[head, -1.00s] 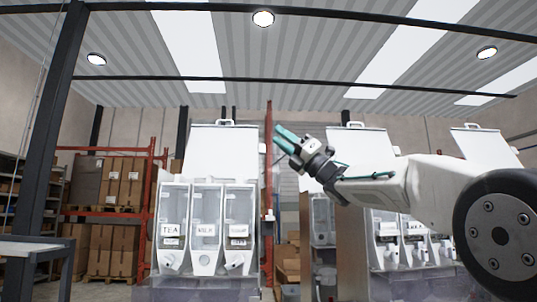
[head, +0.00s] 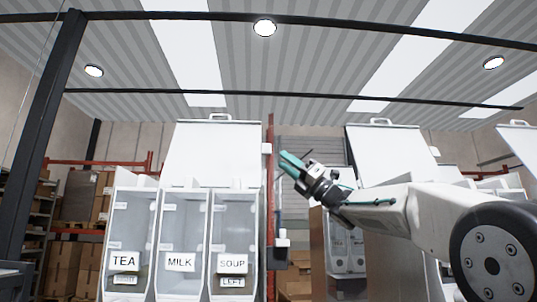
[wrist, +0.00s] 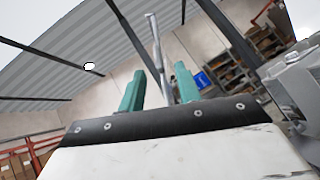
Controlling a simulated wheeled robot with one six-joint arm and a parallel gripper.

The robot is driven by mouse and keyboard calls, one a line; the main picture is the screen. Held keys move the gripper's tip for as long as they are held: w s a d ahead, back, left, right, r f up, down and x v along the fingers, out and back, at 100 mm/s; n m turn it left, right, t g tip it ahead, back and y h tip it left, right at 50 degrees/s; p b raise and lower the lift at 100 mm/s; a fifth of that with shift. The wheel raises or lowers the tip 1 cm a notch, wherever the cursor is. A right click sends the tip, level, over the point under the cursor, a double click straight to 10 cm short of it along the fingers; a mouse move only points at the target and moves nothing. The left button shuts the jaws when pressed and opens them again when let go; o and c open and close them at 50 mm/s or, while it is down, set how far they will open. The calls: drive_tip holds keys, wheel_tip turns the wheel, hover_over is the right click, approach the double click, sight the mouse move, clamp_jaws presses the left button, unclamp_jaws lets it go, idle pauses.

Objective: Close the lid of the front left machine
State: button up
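The front left machine (head: 157,240) is a white dispenser with clear bins labelled TEA, MILK and SOUP, and a small LEFT label under SOUP. Its white lid (head: 215,155) stands raised above the bins, with a handle on its top edge. My gripper (head: 291,162) is to the right of the lid in the head view, apart from it in the picture, pointing up and left. In the wrist view its two teal fingers (wrist: 159,88) are spread with nothing between them. The machine's base is below the head view.
A second machine on the right has a raised white lid (head: 388,153), partly behind my arm. A further raised lid (head: 520,148) shows at the right edge. Shelving with cardboard boxes (head: 82,195) and a dark post (head: 45,130) stand at the left.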

sight(267, 150)
drive_tip(key=x, duration=0.7)
drive_tip(key=shift+s+a, duration=0.15)
drive_tip(key=shift+a, duration=0.4)
drive_tip(key=shift+c, duration=0.3)
clamp_jaws()
drive_tip(key=shift+d, duration=0.2)
drive_tip(key=shift+a, duration=0.15)
